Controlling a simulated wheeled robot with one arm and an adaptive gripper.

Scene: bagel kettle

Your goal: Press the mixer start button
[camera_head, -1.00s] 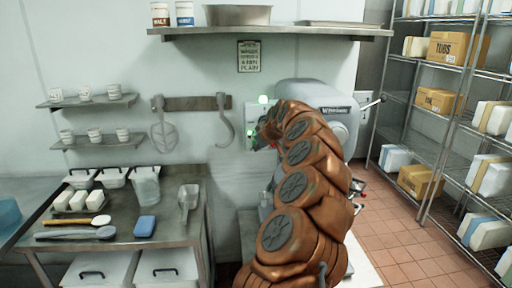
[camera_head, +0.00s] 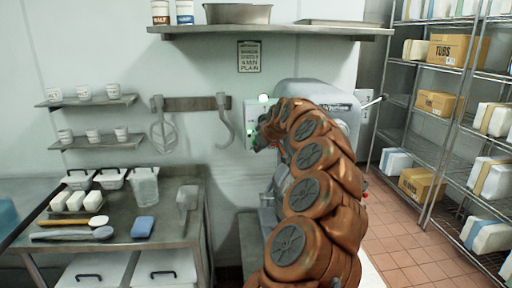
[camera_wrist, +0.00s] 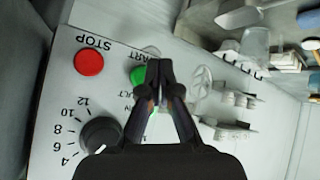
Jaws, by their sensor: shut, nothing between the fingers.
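The mixer (camera_head: 335,98) stands against the back wall, partly hidden behind my arm. Its control panel shows in the wrist view (camera_wrist: 120,62), upside down, with a green START button (camera_wrist: 139,76), a red STOP button (camera_wrist: 89,62) and a black dial (camera_wrist: 100,134). My gripper (camera_wrist: 159,66) is shut and empty. Its tips overlap the right edge of the green button in the wrist view; I cannot tell whether they touch it. In the head view my gripper (camera_head: 258,141) is small and near the panel's front, and the buttons are hard to make out.
A steel table (camera_head: 118,238) at the left holds white tubs, a scoop (camera_head: 187,197) and a blue sponge (camera_head: 143,227). A hook and a whisk hang from a wall rack (camera_head: 190,103). Wire shelving (camera_head: 425,150) with boxes stands at the right. The tiled floor (camera_head: 392,235) between is clear.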

